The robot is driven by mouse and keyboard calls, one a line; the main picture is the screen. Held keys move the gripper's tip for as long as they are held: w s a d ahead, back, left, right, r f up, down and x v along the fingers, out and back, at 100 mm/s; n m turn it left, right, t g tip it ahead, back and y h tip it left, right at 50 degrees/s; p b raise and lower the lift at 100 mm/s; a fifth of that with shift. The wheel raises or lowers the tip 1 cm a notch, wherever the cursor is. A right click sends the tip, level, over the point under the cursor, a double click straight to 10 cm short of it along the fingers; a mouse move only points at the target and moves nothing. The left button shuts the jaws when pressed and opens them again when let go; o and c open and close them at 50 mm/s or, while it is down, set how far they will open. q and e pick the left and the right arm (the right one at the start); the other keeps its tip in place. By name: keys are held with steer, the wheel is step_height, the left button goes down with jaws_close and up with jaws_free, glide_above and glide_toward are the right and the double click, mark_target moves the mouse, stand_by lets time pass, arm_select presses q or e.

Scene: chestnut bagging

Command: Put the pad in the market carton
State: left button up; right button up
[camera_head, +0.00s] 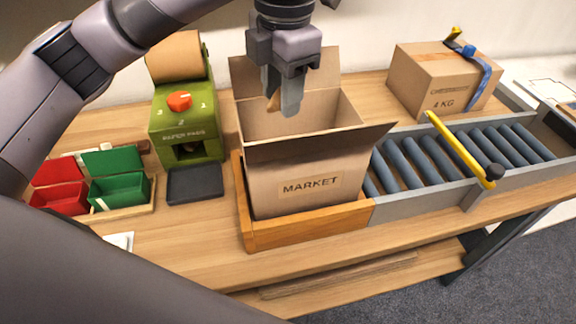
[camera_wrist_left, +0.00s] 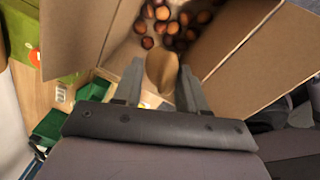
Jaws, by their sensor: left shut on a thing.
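The market carton (camera_head: 309,188) stands open in a wooden frame in the middle of the bench, its flaps spread. My left gripper (camera_head: 281,98) points down over the carton's opening in the head view. It is shut on a small brown paper pad (camera_head: 273,101), which is partly hidden by the fingers. In the left wrist view the pad (camera_wrist_left: 162,73) sits between the fingertips, above several chestnuts (camera_wrist_left: 176,22) inside the carton. I cannot tell from the pictures how far the pad is above the chestnuts. My right gripper is not in view.
A green paper pad machine (camera_head: 184,122) with a dark tray (camera_head: 194,184) stands left of the carton. Red (camera_head: 60,198) and green (camera_head: 120,190) bins are further left. A roller conveyor (camera_head: 425,165) with a yellow bar (camera_head: 458,147) lies right. A closed carton (camera_head: 432,82) stands behind it.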

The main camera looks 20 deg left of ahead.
arm_select(q)
step_height(320, 180, down, 16)
steer(key=shift+f+b, duration=0.1)
steer(key=shift+b, duration=0.35)
steer(key=o, duration=1.1)
steer(key=r, duration=1.2)
steer(key=shift+s+d+r, duration=0.15)
steer(key=shift+s+d, duration=0.1)
steer(key=shift+d, duration=0.1)
